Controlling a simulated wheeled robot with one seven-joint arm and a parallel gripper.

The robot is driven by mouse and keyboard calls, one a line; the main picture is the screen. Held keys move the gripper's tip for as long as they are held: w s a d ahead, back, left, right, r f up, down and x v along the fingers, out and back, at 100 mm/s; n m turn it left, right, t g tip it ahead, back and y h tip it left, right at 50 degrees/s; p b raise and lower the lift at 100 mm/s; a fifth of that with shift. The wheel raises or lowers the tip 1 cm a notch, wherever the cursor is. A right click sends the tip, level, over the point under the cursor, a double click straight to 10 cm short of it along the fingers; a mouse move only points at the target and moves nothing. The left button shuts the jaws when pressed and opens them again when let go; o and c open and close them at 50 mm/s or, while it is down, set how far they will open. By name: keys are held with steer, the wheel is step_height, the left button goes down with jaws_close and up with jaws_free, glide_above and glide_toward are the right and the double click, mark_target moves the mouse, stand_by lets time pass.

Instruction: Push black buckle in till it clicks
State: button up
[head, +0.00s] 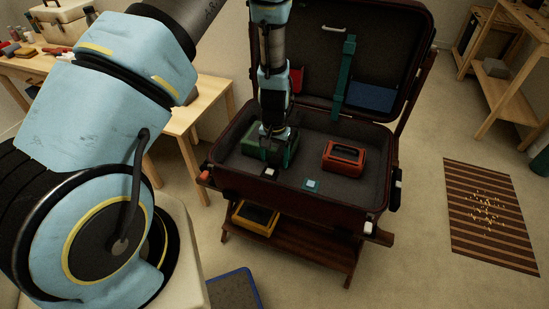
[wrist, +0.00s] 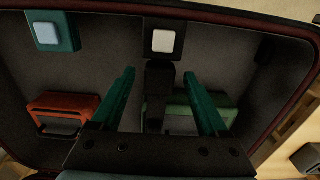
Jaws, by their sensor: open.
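The black buckle (wrist: 163,42), with a pale square on its face, is at the top middle of the wrist view. It also shows at the suitcase's near side in the head view (head: 268,172). A narrow black piece (wrist: 158,82) reaches it from below; I cannot tell whether the two are joined. My gripper (wrist: 159,74) has its two teal fingers open, one on each side of this piece, with visible gaps. In the head view my gripper (head: 279,150) is low over the green case, and its fingertips are hard to make out.
The open suitcase (head: 240,188) stands on a wooden stand. Inside are a green case (head: 254,141), a red case (head: 343,157) and a teal buckle (head: 312,185) with a pale square. A teal strap (head: 345,80) hangs on the raised lid. Bare lining lies around the red case.

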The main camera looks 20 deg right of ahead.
mark_target(275, 160)
step_height(275, 160, up, 11)
steer(key=b, duration=0.1)
steer(key=shift+f+b, duration=0.15)
steer(key=shift+b, duration=0.15)
steer(key=shift+c, duration=0.4)
